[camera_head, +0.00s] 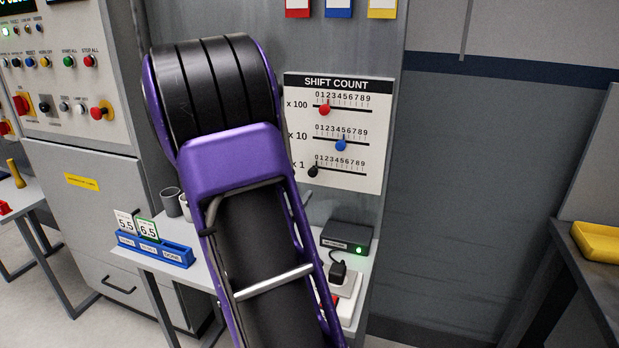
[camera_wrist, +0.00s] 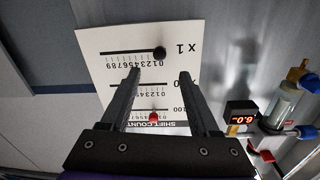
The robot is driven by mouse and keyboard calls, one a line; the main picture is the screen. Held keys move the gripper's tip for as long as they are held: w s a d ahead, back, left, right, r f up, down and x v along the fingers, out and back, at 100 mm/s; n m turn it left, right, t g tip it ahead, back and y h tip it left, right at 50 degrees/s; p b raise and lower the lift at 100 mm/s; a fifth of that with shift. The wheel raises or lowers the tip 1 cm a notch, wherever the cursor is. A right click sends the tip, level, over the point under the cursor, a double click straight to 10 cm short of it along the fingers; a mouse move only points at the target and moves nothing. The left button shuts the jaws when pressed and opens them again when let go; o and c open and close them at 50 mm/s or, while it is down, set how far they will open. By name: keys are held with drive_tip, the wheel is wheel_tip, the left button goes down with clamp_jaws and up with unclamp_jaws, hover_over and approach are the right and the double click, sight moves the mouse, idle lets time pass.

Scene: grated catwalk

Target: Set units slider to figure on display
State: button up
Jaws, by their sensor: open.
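The SHIFT COUNT panel (camera_head: 336,82) hangs on the grey wall with three sliders, x 100, x 10 and x 1. The red knob (camera_head: 324,109) is near 1 and the blue knob (camera_head: 341,145) is near the middle of its scale. The black units knob (camera_head: 313,172) is at the left, 0 end of the x 1 row. In the wrist view, where the panel is upside down, the black knob (camera_wrist: 160,53) shows beyond and between the open fingers of my gripper (camera_wrist: 159,74), apart from them. My arm hides the gripper in the head view.
A small display (camera_wrist: 243,119) with red digits shows at the wrist view's right, beside a glass cylinder (camera_wrist: 283,100) and pipe fittings. A control cabinet (camera_head: 85,190) stands left. A blue card holder (camera_head: 155,248) and a dark box (camera_head: 346,236) sit on the bench below.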

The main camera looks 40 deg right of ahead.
sight(311, 174)
drive_tip(key=x, duration=0.9)
drive_tip(key=shift+w+d, duration=0.1)
drive_tip(key=shift+d, duration=0.1)
clamp_jaws()
idle(1.0)
